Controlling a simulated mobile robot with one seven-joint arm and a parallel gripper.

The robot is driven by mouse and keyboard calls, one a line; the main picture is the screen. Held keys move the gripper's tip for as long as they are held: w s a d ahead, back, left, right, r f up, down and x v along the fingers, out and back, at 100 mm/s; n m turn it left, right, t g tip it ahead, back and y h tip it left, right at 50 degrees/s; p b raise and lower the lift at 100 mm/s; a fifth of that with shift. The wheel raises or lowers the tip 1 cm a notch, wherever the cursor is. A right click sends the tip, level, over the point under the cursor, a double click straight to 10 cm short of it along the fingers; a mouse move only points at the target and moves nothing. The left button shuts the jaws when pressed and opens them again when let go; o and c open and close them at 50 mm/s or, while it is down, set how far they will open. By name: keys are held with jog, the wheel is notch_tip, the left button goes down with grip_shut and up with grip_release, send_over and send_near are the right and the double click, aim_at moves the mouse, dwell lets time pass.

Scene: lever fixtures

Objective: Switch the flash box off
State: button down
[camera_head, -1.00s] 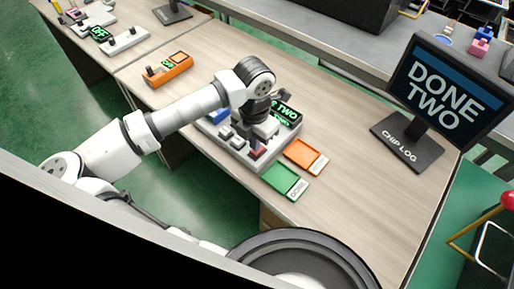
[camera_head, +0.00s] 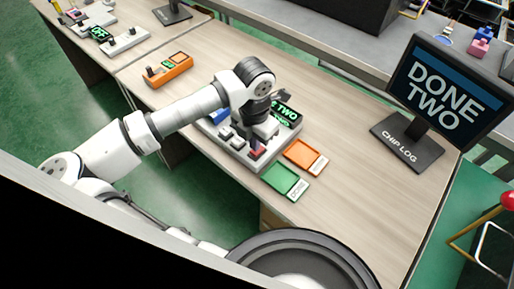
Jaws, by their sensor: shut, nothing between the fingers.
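A light grey box (camera_head: 231,144) with small levers or blocks and a lit green display (camera_head: 287,113) sits on the wooden table at the centre. I take it for the flash box; no legible label confirms it. My gripper (camera_head: 257,143) points down over the box's front right part, close above a dark red piece (camera_head: 257,153). It is shut and empty. I cannot tell whether the fingertips touch the box. My arm comes in from the left and hides part of the box.
An orange tray (camera_head: 305,157) and a green tray (camera_head: 286,181) lie right of the box. A monitor (camera_head: 434,82) reading "DONE TWO" stands at the right. An orange lever fixture (camera_head: 168,70) and a grey lever fixture (camera_head: 124,43) are at the upper left. Table behind the box is clear.

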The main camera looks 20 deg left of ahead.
jog(key=shift+f+b, duration=1)
jog(key=shift+b, duration=0.25)
dwell(0.9)
jog(key=shift+r, duration=0.1)
jog(key=shift+r+p, duration=1.15)
jog(key=shift+r, duration=2.3)
